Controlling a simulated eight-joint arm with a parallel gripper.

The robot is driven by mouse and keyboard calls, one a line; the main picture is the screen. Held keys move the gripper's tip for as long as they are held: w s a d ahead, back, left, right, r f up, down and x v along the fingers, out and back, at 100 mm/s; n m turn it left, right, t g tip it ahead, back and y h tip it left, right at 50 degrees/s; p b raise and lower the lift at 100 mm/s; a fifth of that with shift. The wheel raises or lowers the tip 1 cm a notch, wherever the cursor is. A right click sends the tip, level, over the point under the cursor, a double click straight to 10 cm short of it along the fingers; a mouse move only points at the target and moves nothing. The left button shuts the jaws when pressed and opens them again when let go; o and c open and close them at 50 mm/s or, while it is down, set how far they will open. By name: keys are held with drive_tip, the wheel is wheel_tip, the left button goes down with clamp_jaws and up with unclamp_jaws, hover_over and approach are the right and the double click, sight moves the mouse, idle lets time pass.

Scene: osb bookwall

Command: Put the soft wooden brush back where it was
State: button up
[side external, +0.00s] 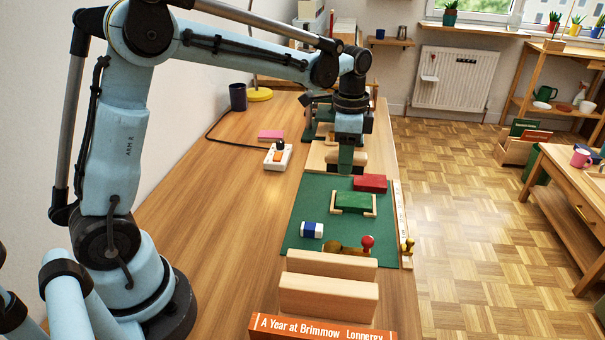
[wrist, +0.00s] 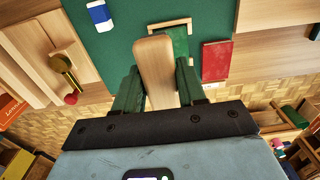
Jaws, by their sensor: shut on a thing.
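My gripper (wrist: 152,88) has green fingers. In the wrist view they are shut on the soft wooden brush (wrist: 154,62), whose pale, rounded wooden body sticks out beyond the fingertips. Its bristles are not visible. In the side view my gripper (side external: 346,160) hangs over the far edge of the green mat (side external: 300,205), near the pale wooden board; I cannot make out the brush there. The brush partly covers the green block (wrist: 178,40) and its wooden cradle in the wrist view.
A red block (side external: 370,183) lies beside the green block (side external: 354,202) in its cradle. A blue-and-white eraser (side external: 312,230) and a brass piece with a red knob (side external: 367,242) are nearer the camera. Pale wooden blocks (side external: 328,297) stand in front. Bare table lies left of the mat.

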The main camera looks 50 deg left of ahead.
hover_over(321, 182)
drive_tip(key=f, duration=0.6)
drive_tip(key=shift+s+d+f, duration=0.1)
drive_tip(key=shift+d+f, duration=0.1)
drive_tip(key=shift+f, duration=0.1)
drive_tip(key=shift+a+f, duration=0.1)
drive_tip(key=shift+f, duration=1.95)
drive_tip(key=shift+f, duration=0.1)
drive_tip(key=o, duration=0.9)
wheel_tip(321, 182, up, 12)
drive_tip(key=s+d+r+n+t, duration=0.4)
drive_tip(key=s+d+r+n, duration=0.1)
drive_tip(key=s+d, duration=0.35)
drive_tip(key=s+d+f+n+t, duration=0.1)
drive_tip(key=s, duration=0.2)
drive_tip(key=s+d+f+n+t, duration=0.1)
drive_tip(key=s+d, duration=0.1)
drive_tip(key=s, duration=0.1)
drive_tip(key=s+d+f+n+t, duration=0.1)
drive_tip(key=s+d+f+n, duration=0.1)
drive_tip(key=s, duration=0.1)
drive_tip(key=shift+s+f, duration=0.1)
drive_tip(key=shift+s, duration=0.25)
